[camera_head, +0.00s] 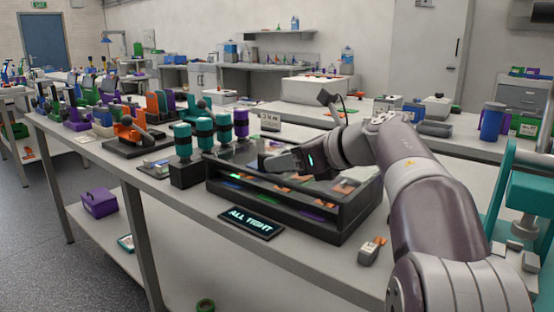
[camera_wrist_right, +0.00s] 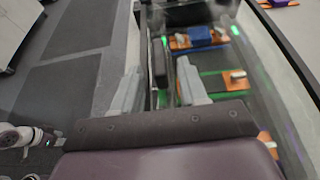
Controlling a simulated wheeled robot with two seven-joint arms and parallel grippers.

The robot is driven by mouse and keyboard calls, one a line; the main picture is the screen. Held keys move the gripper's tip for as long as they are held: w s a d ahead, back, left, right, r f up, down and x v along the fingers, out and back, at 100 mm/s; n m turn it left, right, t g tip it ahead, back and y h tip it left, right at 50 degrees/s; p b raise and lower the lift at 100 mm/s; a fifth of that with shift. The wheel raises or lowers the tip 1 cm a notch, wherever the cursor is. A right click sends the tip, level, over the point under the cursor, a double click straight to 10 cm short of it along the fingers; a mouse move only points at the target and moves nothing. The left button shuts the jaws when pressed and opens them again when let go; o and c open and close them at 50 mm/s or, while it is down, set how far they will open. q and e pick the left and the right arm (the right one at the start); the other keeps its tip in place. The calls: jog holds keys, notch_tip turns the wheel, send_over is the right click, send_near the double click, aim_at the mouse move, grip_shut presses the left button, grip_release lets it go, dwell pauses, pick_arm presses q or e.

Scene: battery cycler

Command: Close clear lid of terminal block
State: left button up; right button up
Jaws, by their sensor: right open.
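The terminal block (camera_head: 310,232) is a wide black box on the near workbench in the head view, with orange, green and purple parts inside. Its clear lid (camera_head: 230,168) has a dark frame and lies over the box; I cannot tell whether it is fully down. In the right wrist view the clear lid (camera_wrist_right: 285,95) shows orange and green parts and green lights beneath it. My right gripper (camera_head: 268,162) is open over the lid's front left part. In the right wrist view its fingers (camera_wrist_right: 158,85) stand apart around a dark edge; contact is unclear.
A lit "ALL TIGHT" sign (camera_head: 251,222) lies before the block. Teal-topped cylinders (camera_head: 183,142) stand close on its left. A small grey and orange piece (camera_head: 370,252) lies to the right. The bench front has some free room.

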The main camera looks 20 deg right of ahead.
notch_tip(320, 180, up, 4)
jog(key=p, duration=0.2)
send_over(329, 190)
jog(key=shift+f, duration=0.1)
